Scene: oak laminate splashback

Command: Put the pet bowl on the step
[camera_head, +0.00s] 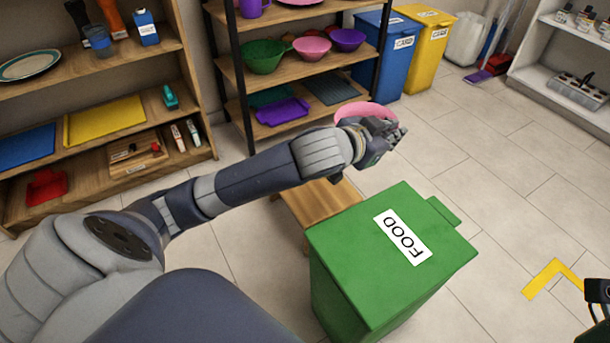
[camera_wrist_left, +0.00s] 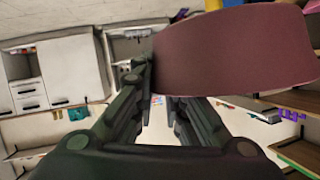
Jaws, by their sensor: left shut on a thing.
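The pet bowl (camera_head: 362,110) is pink and shows behind my left gripper (camera_head: 392,135) in the head view. In the left wrist view the bowl (camera_wrist_left: 235,50) is a large, dark pink curved wall at the fingertips. My left gripper is shut on the bowl and holds it up off any surface. The step (camera_head: 312,210) is a low wooden one on the floor below my left forearm. My arm and the green bin hide part of it.
A green FOOD bin (camera_head: 350,235) stands close against the step, in front of it. A shelf rack (camera_head: 300,70) with bowls and trays stands behind. Blue (camera_head: 385,50) and yellow (camera_head: 425,45) bins stand at the back. Floor to the right is clear, with a yellow corner mark (camera_head: 545,278).

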